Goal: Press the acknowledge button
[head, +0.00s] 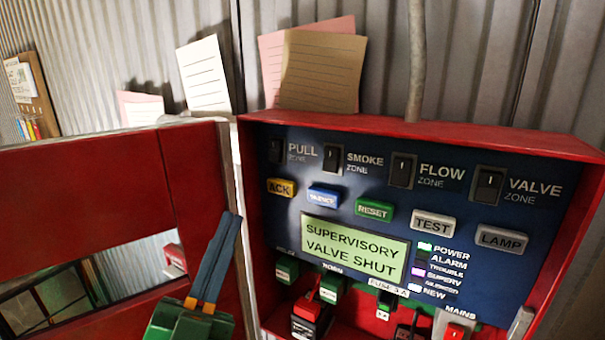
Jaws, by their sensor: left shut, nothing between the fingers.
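The acknowledge button is the yellow button marked ACK (281,188), at the upper left of the blue panel (275,225) in the red box. My left gripper (231,218) is green with dark blue fingers, shut and empty. Its fingertips point up, below and to the left of the ACK button in the picture, in front of the open red door's edge. It looks apart from the button. The lit display (355,248) reads SUPERVISORY VALVE SHUT. My right gripper is not in view.
Beside ACK sit a blue SILENCE button (324,197), green RESET (374,210), TEST (433,223) and LAMP (501,239). Zone switches line the top. The red door (190,180) stands open at left. Paper cards (320,72) stand on top of the box.

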